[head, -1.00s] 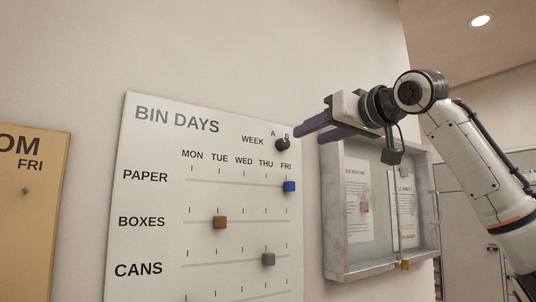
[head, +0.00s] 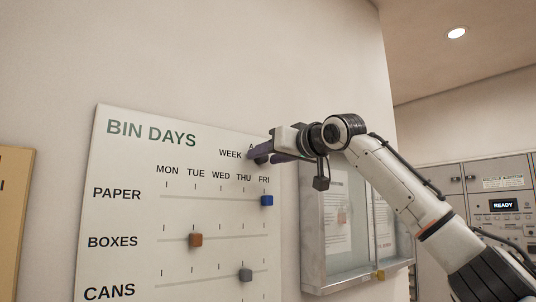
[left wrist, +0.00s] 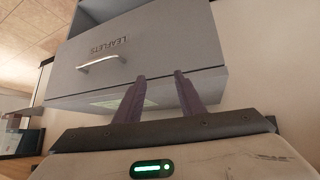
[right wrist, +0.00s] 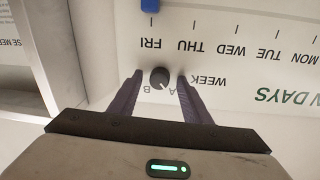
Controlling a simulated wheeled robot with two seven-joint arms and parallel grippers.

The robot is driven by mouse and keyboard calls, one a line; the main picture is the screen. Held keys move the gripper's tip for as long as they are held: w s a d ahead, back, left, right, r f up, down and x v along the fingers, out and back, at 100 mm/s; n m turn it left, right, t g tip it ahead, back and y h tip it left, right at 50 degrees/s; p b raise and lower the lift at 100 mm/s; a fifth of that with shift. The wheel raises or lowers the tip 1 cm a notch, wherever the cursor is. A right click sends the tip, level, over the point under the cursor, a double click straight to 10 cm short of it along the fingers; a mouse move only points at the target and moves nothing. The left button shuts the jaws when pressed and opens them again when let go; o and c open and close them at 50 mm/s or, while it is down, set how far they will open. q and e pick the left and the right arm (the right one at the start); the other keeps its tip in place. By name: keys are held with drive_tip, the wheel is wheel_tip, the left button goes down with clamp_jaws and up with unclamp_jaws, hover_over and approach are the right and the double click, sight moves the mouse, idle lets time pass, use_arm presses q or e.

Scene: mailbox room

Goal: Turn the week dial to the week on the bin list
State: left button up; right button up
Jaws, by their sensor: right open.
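In the right wrist view a gap shows between the dial and each finger. In the head view the fingers largely hide the dial and letter B. My left gripper (left wrist: 160,76) is open and empty before a grey LEAFLETS drawer (left wrist: 145,50).
Blue (head: 267,201), brown (head: 196,240) and grey (head: 245,275) sliders sit on the board's rows. A glass-fronted case (head: 322,250) with printed sheets, too small to read, hangs right of the board, below my right arm. A grey READY panel (head: 480,205) stands farther right.

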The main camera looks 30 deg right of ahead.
drive_tip(key=c, duration=0.9)
drive_tip(key=shift+c, duration=0.7)
drive_tip(key=shift+d+m+g+y+p, duration=0.15)
drive_tip(key=shift+m+p, duration=0.4)
drive_tip(key=shift+m, duration=1.95)
drive_tip(key=shift+a+m+g+y+p, duration=0.15)
drive_tip(key=shift+m+p, duration=0.35)
drive_tip(key=shift+m, duration=2)
drive_tip(key=shift+d+m+g+y+p, duration=0.15)
drive_tip(key=shift+m+p, duration=0.4)
drive_tip(key=shift+m, duration=1.95)
drive_tip(key=o, duration=1)
drive_tip(key=shift+r, duration=0.1)
